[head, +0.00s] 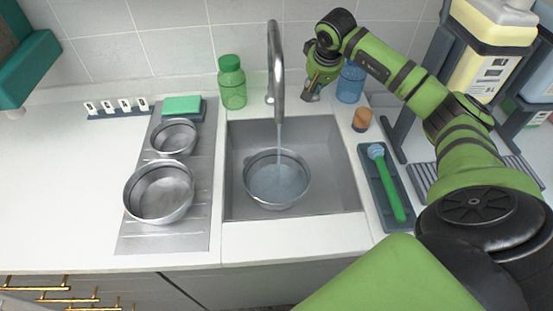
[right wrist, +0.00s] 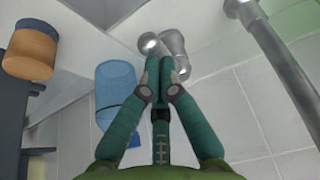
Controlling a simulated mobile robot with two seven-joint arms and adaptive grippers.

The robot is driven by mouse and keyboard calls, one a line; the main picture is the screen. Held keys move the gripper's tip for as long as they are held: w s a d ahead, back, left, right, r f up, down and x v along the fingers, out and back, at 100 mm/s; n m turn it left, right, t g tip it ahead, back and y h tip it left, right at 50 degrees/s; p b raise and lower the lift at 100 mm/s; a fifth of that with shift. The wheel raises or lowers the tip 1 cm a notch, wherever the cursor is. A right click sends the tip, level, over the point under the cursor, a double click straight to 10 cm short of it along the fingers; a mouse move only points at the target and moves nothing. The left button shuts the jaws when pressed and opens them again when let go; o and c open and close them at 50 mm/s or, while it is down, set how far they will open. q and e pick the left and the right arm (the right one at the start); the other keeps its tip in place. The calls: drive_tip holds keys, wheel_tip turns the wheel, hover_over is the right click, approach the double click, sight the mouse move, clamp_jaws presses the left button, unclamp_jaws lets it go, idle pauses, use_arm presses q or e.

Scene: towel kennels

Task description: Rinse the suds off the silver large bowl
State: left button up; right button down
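A silver bowl (head: 262,196) sits in the sink basin (head: 335,190) under the tap (head: 275,75), and a stream of water runs into it. Its inside looks pale bluish; I cannot tell suds from water. Another silver bowl (head: 160,205) of similar size stands on the steel drainboard (head: 190,234), with a smaller one (head: 174,138) behind it. My right gripper (head: 310,90) is to the right of the tap. In the right wrist view its fingertips (right wrist: 158,68) are together with nothing visible between them, close to a chrome tap handle (right wrist: 168,44); contact is unclear. My left gripper is out of view.
A green brush (head: 390,185) lies in a tray right of the sink. A green sponge (head: 182,105) lies behind the bowls.

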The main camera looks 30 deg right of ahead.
drive_tip(key=shift+r+p, duration=0.65)
drive_tip(key=shift+r, duration=0.65)
drive_tip(key=shift+s+r+p, duration=0.1)
drive_tip(key=shift+r+p, duration=0.25)
drive_tip(key=shift+r, duration=0.05)
drive_tip(key=p+v, duration=0.3)
drive_tip(key=v, duration=0.3)
drive_tip(key=shift+s+a+f+p, duration=0.15)
drive_tip(key=shift+s+a+p, duration=0.05)
drive_tip(key=shift+s+p, duration=0.1)
drive_tip(key=v, duration=1.2)
